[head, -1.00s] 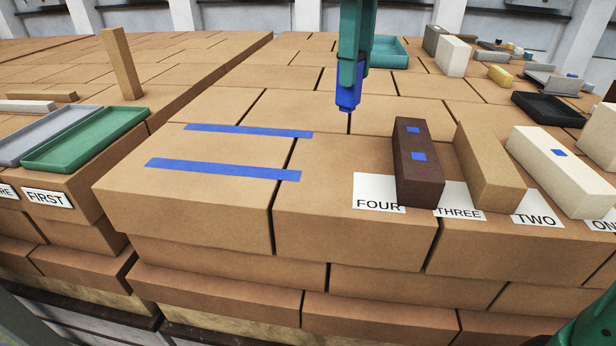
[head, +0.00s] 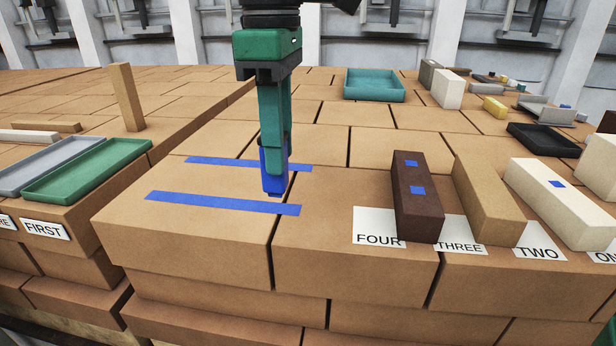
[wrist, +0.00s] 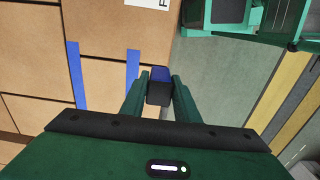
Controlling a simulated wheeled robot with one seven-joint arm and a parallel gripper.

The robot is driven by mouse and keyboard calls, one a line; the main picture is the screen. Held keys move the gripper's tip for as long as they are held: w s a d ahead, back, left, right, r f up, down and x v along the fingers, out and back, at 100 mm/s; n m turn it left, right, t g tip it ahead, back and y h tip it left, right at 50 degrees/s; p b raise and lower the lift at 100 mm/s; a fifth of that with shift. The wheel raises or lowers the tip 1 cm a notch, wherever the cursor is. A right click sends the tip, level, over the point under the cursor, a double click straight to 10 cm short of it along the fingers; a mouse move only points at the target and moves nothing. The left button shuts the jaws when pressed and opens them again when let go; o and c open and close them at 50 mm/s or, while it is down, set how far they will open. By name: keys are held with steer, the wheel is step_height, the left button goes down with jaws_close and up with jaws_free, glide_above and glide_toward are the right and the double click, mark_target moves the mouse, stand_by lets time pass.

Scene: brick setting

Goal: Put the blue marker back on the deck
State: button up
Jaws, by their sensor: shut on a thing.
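The blue marker (head: 273,178) is held upright, pointing down, between the fingers of my green gripper (head: 274,145), which is shut on it. In the head view it appears over the right ends of two blue tape strips, the front one (head: 222,203) and the back one (head: 225,162), on the tan brick top (head: 180,182). The marker's lower end seems to hang above the surface; the exact gap cannot be told. In the wrist view the marker (wrist: 160,74) shows blue and black between the fingertips. No part of the scene is labelled as the deck.
A dark brown block (head: 416,205) with blue patches stands by the FOUR label (head: 378,238), with a tan block (head: 484,195) and a cream block (head: 562,200) to its right. A green tray (head: 85,168) lies left, a teal tray (head: 375,86) behind. The surface between the tapes is clear.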

steer(key=shift+w+d+f, duration=0.7)
steer(key=shift+w+f, duration=0.2)
steer(key=shift+f, duration=0.45)
steer(key=shift+w+d+f, duration=0.75)
steer(key=shift+w+f, duration=0.1)
steer(key=shift+f, duration=0.5)
steer(key=shift+w+d+f, duration=0.7)
steer(key=shift+w+f, duration=0.2)
steer(key=shift+f, duration=0.45)
steer(key=o, duration=0.8)
steer(key=shift+f, duration=0.1)
steer(key=shift+o, duration=0.2)
step_height(320, 180, up, 8)
steer(key=shift+f, duration=0.25)
steer(key=shift+a+r, duration=0.1)
